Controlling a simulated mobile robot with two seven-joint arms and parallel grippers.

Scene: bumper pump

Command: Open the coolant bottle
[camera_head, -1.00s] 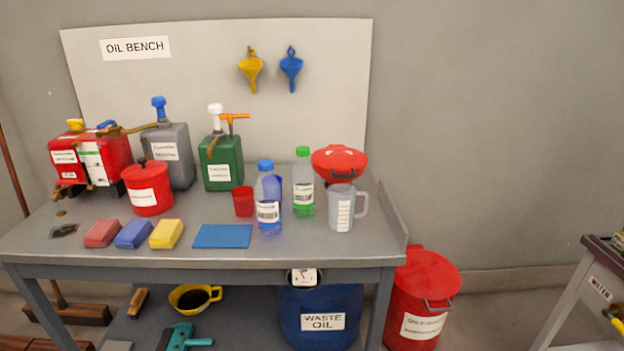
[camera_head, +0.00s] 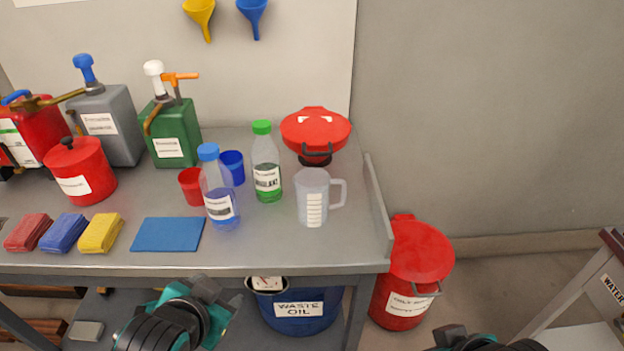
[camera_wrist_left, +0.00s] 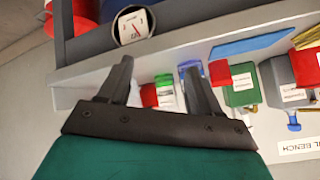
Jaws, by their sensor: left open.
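A clear bottle with a green cap (camera_head: 262,127) and green liquid stands upright on the bench; its label is hard to read. A similar bottle with a blue cap (camera_head: 209,152) and bluish liquid stands to its left. Both caps are on. My left arm reaches in at the bottom of the head view, in front of the bench edge; its fingertips are not clear there. In the left wrist view my left gripper (camera_wrist_left: 157,72) is open and empty, with the green bottle (camera_wrist_left: 168,97) beyond its fingers. Only a dark part of my right arm shows at the bottom.
A measuring jug (camera_head: 312,198) stands right of the green bottle, with a red lidded pan (camera_head: 316,130) behind. A red cup (camera_head: 191,187) and blue cup (camera_head: 232,168) crowd the blue-capped bottle. A blue mat (camera_head: 167,234) lies near the front edge of the bench.

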